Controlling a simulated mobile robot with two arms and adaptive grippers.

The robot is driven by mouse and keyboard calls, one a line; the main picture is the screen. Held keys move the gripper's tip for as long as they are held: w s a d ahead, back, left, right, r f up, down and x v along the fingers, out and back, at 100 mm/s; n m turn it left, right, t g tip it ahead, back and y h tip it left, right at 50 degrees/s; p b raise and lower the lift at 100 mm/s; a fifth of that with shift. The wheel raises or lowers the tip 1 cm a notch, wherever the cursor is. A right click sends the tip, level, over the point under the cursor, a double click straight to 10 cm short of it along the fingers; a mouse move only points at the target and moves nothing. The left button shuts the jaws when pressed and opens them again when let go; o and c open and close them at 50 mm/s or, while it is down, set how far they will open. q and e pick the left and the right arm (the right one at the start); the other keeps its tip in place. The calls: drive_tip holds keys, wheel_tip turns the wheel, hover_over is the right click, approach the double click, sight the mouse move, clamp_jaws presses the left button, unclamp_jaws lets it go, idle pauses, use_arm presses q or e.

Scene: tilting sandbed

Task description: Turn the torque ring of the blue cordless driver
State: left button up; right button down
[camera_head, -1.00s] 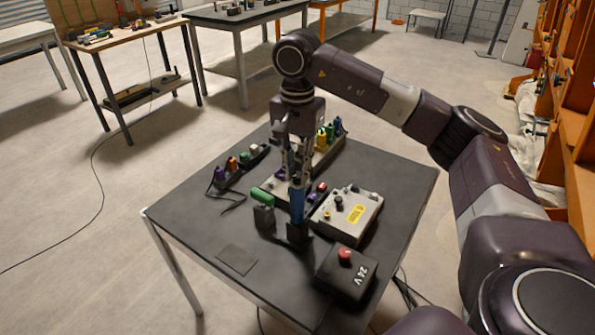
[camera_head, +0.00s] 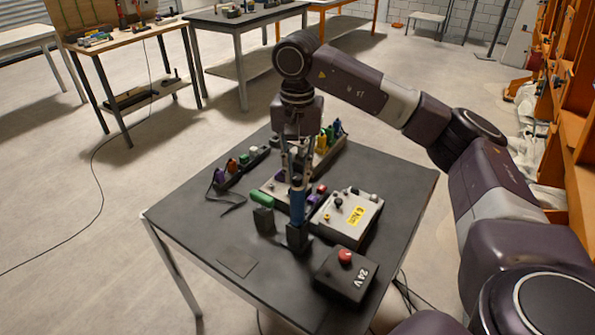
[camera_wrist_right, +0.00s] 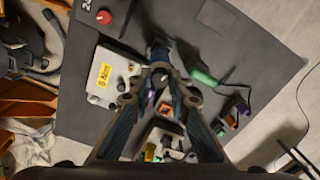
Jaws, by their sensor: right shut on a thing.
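The blue cordless driver (camera_head: 297,210) stands upright in a dark holder (camera_head: 298,239) near the middle of the dark table. My right gripper (camera_head: 297,176) reaches down from above and is shut on the top part of the driver. Its fingers hide most of the torque ring, so its setting cannot be read. In the right wrist view the fingers (camera_wrist_right: 160,76) come together over the driver, of which only a dark part shows. My left gripper is not in view.
A grey box with a yellow label (camera_head: 347,215) stands close to the right of the driver. A black 24V box (camera_head: 345,277) with a red button is in front. A green-handled tool (camera_head: 262,199) is at left. The table's front left is mostly clear.

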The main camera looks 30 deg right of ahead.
sight(297, 177)
drive_tip(key=c, duration=1.8)
unclamp_jaws()
wheel_tip(297, 177, up, 12)
drive_tip(key=shift+a, duration=0.1)
